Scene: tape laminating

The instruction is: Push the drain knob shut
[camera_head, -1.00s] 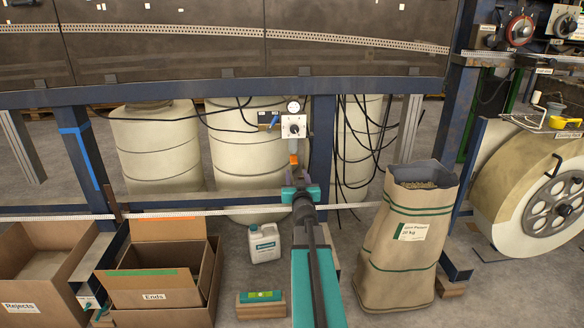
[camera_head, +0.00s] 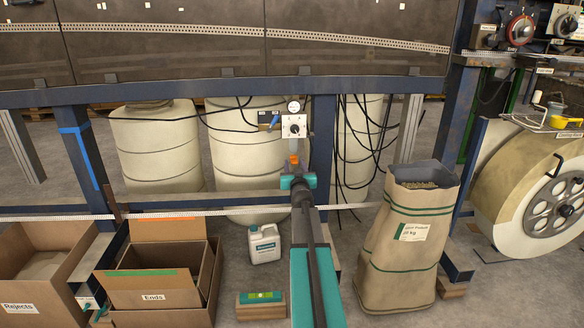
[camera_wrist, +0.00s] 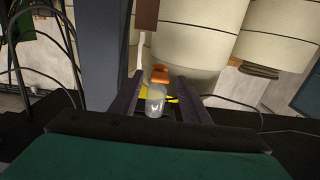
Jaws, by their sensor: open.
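The orange drain knob (camera_wrist: 160,75) shows in the wrist view, at one end of a clear bowl (camera_wrist: 156,101). It lies between the tips of my gripper's two dark fingers (camera_wrist: 161,82) in the picture; I cannot tell whether they touch it. The fingers are spread apart with nothing held. In the head view the orange part (camera_head: 293,158) shows small below the white regulator panel (camera_head: 293,126), just above my gripper (camera_head: 298,178). My gripper hides what lies behind it there.
A blue post (camera_head: 322,150) stands close to the right of the panel, with black cables (camera_head: 365,150) hanging beyond it. Pale tanks (camera_head: 240,150) stand behind. A white jug (camera_head: 264,243), a cardboard box (camera_head: 155,298) and a paper sack (camera_head: 405,260) stand on the floor.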

